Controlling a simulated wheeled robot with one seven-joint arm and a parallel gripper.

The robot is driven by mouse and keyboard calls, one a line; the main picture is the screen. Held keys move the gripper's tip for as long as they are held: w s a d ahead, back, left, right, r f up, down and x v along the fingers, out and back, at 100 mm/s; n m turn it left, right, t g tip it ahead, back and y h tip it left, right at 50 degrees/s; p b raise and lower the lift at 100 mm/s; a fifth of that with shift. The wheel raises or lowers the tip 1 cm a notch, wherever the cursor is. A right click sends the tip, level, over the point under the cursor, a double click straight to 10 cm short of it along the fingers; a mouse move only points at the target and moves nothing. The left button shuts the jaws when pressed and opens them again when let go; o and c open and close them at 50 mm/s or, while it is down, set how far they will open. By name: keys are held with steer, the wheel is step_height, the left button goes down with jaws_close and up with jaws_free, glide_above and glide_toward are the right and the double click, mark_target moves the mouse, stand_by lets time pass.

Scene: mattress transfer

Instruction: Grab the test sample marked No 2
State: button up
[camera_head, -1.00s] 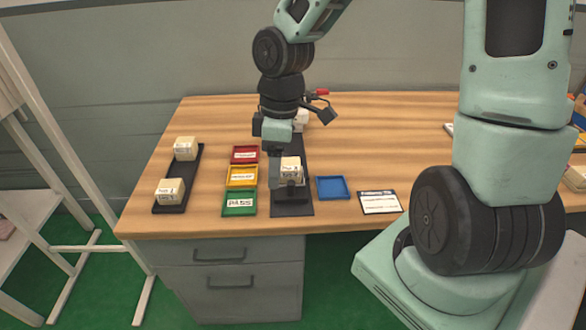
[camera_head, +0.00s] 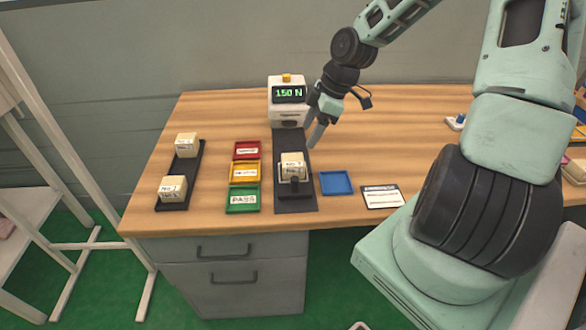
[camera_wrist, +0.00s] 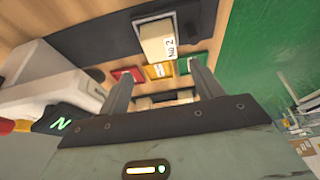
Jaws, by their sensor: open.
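The sample block marked No 2 (camera_wrist: 157,40) is cream-coloured with a white label. In the head view this block (camera_head: 293,166) sits on the dark plate of the tester (camera_head: 289,110), near its front end, behind a small black part. My gripper (camera_head: 313,138) is open and empty, above and behind the block, slightly to its right. In the wrist view the block shows beyond the open fingers (camera_wrist: 158,72), not between them. Two similar blocks, a rear one (camera_head: 186,144) and a front one (camera_head: 172,188), stand on a black tray (camera_head: 184,175) at the left.
The tester's green display (camera_head: 289,94) seems to read 150 N. Red (camera_head: 246,150), yellow (camera_head: 244,172) and green PASS (camera_head: 243,199) trays stand left of the plate. A blue tray (camera_head: 336,183) and a card (camera_head: 382,197) lie to its right. The table's back right is mostly clear.

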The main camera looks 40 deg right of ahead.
mark_target(294, 159)
steer(key=b+x, duration=0.1)
steer(key=x, duration=1)
steer(key=shift+w+a+f, duration=0.1)
steer(key=shift+f, duration=0.15)
steer(key=c, duration=0.7)
